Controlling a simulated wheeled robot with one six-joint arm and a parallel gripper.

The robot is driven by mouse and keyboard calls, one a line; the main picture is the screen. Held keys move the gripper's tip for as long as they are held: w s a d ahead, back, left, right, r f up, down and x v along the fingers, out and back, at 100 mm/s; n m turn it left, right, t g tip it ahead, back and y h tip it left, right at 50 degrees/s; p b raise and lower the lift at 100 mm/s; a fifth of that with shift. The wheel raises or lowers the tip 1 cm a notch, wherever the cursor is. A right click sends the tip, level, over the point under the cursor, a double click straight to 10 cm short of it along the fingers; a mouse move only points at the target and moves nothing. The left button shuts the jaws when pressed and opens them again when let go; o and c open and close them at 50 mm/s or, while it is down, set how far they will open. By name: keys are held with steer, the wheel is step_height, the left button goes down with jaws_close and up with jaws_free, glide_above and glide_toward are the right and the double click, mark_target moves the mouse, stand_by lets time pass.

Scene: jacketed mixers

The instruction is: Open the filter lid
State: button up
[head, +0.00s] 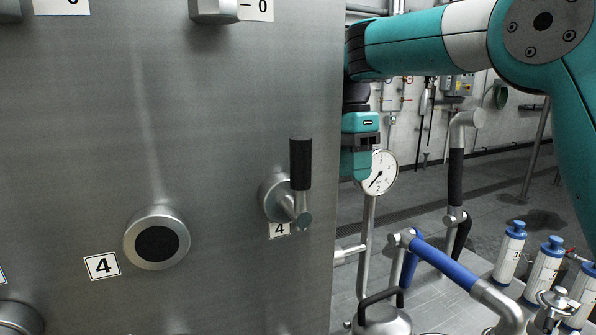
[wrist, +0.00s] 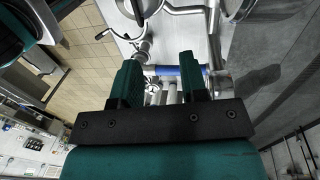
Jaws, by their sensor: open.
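A round steel lid (head: 382,322) with a black bar handle (head: 380,298) shows at the bottom edge of the head view, cut off below. It looks like the filter lid, but I cannot be sure. My gripper (wrist: 162,66) is open and empty in the wrist view, its two teal fingers apart. A blue-sleeved pipe (wrist: 181,71) shows beyond and between the fingers. In the head view the teal end of my arm (head: 360,145) hangs above the lid, beside the panel edge; its fingertips cannot be made out there.
A large steel panel (head: 70,130) fills the left, with a black-handled valve (head: 301,165) near its right edge. A pressure gauge (head: 377,172) stands on a thin pipe. A blue-sleeved pipe (head: 447,263) and white-blue canisters (head: 509,258) stand lower right. Grey floor lies behind.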

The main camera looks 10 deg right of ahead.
steer(key=s+d+f+n+t, duration=0.2)
steer(key=s+d+f+n, duration=0.3)
steer(key=s+f+n, duration=0.3)
steer(key=s+d+f+n+t, duration=0.3)
steer(key=s+d+f+n, duration=0.2)
steer(key=s+f+n, duration=0.3)
steer(key=s+a+r+n+g+y+b, duration=0.2)
steer(key=s+a+n, duration=0.4)
steer(key=s+a, duration=0.6)
steer(key=a+g+y+b, duration=0.1)
steer(key=a+y, duration=0.1)
steer(key=a, duration=0.1)
steer(key=shift+r+y+b, duration=0.3)
steer(key=shift+r+b, duration=0.05)
steer(key=shift+r, duration=0.05)
